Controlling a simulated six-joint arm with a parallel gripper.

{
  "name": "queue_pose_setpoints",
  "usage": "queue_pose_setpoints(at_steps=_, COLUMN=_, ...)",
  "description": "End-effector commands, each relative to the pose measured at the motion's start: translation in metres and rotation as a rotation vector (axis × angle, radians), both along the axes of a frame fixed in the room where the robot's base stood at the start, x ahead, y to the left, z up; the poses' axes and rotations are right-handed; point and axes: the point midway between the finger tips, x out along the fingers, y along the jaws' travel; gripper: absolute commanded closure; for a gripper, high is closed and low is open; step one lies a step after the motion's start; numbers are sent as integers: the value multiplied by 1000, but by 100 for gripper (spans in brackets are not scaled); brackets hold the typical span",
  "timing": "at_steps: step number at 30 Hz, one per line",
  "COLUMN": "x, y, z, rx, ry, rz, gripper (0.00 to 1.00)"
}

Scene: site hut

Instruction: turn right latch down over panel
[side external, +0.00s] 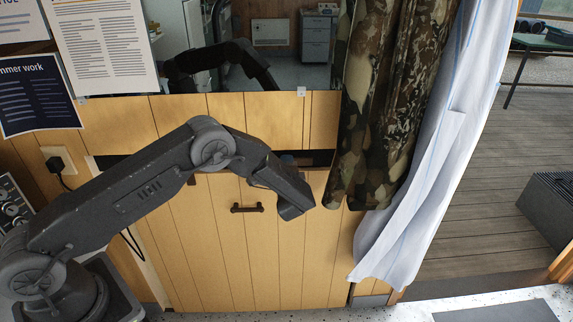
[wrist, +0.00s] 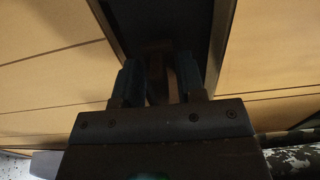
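The wooden panel (side external: 225,245) with a dark bar handle (side external: 247,208) stands upright below a dark slot. My gripper's end is at the upper right part of this panel in the side view, mostly hidden by my wrist. In the wrist view my gripper (wrist: 157,78) has its two dark fingers apart. A dark brown piece (wrist: 156,58), likely the right latch, shows between them against the dark slot (wrist: 160,20). Shadow hides its turn angle and whether the fingers touch it. A small brown piece (side external: 190,180), likely the left latch, shows under my arm.
A camouflage garment (side external: 385,110) hangs just right of my gripper, with a white curtain (side external: 425,170) beyond it. A mirror or window (side external: 285,70) is above the slot. A socket with a plug (side external: 58,163) is at left. The floor in front is clear.

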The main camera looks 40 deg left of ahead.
Motion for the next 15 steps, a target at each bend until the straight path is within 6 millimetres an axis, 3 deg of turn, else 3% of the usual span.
queue_pose_setpoints(at_steps=13, x=9, y=9, z=0, rx=0, ry=0, rz=0, gripper=63)
queue_pose_setpoints(at_steps=15, x=8, y=9, z=0, rx=0, ry=0, rz=0, gripper=68)
